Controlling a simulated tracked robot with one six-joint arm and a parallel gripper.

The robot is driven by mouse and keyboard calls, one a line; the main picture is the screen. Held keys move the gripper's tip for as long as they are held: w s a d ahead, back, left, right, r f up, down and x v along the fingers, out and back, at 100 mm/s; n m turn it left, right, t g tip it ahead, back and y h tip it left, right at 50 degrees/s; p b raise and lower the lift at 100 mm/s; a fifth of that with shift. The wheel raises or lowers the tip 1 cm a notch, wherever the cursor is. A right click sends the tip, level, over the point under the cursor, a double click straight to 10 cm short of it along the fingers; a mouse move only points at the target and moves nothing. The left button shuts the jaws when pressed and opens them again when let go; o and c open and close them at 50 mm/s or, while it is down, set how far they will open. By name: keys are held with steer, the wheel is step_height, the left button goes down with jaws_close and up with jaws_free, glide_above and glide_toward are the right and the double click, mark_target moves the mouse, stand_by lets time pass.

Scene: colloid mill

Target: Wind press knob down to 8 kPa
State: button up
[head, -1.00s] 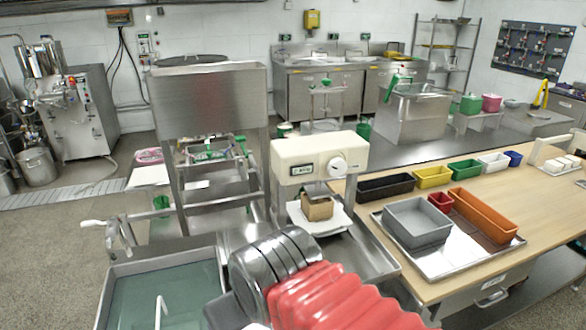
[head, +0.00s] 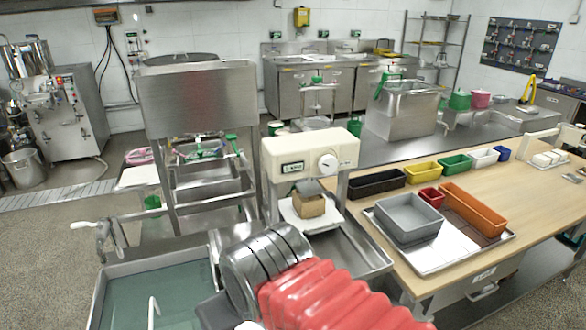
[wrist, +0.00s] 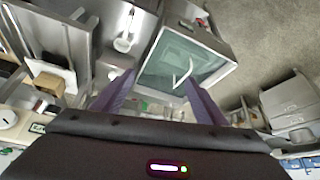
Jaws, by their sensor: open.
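The cream press head (head: 310,160) stands at the middle of the head view, with a round white knob (head: 328,163) on the right of its front. A small green-edged display (head: 292,167) sits left of the knob; its reading is too small to tell. A brown block (head: 309,204) lies on the white plate under the press. In the wrist view the knob (wrist: 8,117) is at the far left edge, outside my jaws. My gripper (wrist: 159,78) is open and empty, its purple fingers apart, with the water basin beyond them.
A water-filled basin (head: 160,300) is at front left, with a steel frame (head: 198,95) behind it. Right of the press, a wooden table (head: 400,190) carries a metal tray (head: 440,265), a grey bin (head: 408,220) and several coloured bins.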

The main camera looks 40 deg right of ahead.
steer(key=d+f+m+h, duration=0.2)
steer(key=d+f, duration=0.2)
steer(key=d, duration=1)
steer(key=d+f+m+h, duration=0.2)
steer(key=d+f+h, duration=0.1)
steer(key=d, duration=1.1)
steer(key=d+f+m+h, duration=0.2)
steer(key=d+f+m, duration=0.15)
steer(key=d, duration=1.05)
steer(key=w+d+r+n+t+h, duration=0.1)
steer(key=w+d+r+n+t, duration=0.15)
steer(key=w+d+t, duration=0.2)
steer(key=w+a+r+n+t+y, duration=0.1)
steer(key=w+a+r+n+t, duration=0.1)
steer(key=w+r+t, duration=0.1)
steer(key=w+a+r+n+t, duration=0.2)
steer(key=w+a+r+t, duration=0.1)
steer(key=r, duration=0.3)
steer(key=shift+w+a+r+t+y, duration=0.2)
steer(key=shift+a+r+t+y, duration=0.1)
steer(key=shift+t+y, duration=0.15)
steer(key=shift+w, duration=0.1)
